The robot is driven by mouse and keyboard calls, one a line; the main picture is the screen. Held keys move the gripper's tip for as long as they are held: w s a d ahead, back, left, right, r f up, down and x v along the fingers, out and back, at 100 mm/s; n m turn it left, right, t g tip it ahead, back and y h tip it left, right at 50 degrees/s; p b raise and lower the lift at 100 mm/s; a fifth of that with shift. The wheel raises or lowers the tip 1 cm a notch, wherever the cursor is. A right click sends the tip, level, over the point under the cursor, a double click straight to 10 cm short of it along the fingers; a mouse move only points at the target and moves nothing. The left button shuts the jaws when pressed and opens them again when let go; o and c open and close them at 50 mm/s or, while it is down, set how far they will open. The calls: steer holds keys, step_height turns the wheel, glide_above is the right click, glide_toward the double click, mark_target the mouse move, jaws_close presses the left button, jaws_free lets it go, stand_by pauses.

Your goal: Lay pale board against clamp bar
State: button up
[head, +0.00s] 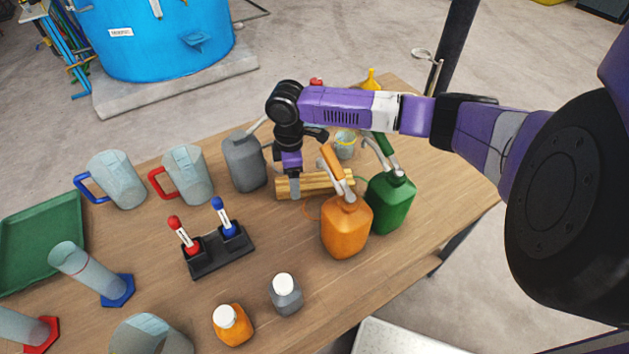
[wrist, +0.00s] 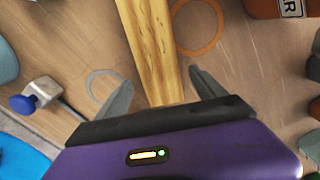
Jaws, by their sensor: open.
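A pale yellow wooden board (head: 322,183) lies on the table between the grey jug and the orange canister. It also shows in the wrist view (wrist: 150,42), running from the top edge down between my fingers. My gripper (head: 294,188) points down at the board's left part. In the wrist view my gripper (wrist: 162,82) is open, with one finger on each side of the board and a gap visible on both sides. Whether the fingertips reach down to the board's level I cannot tell.
An orange canister (head: 346,228) and a green canister (head: 391,203) stand close on the board's right. A grey jug (head: 243,163) stands to its left. A black rack (head: 218,254) with red and blue-topped pieces stands in front. Bare tabletop lies between rack and board.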

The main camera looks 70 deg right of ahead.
steer(key=shift+f, duration=0.6)
jaws_close()
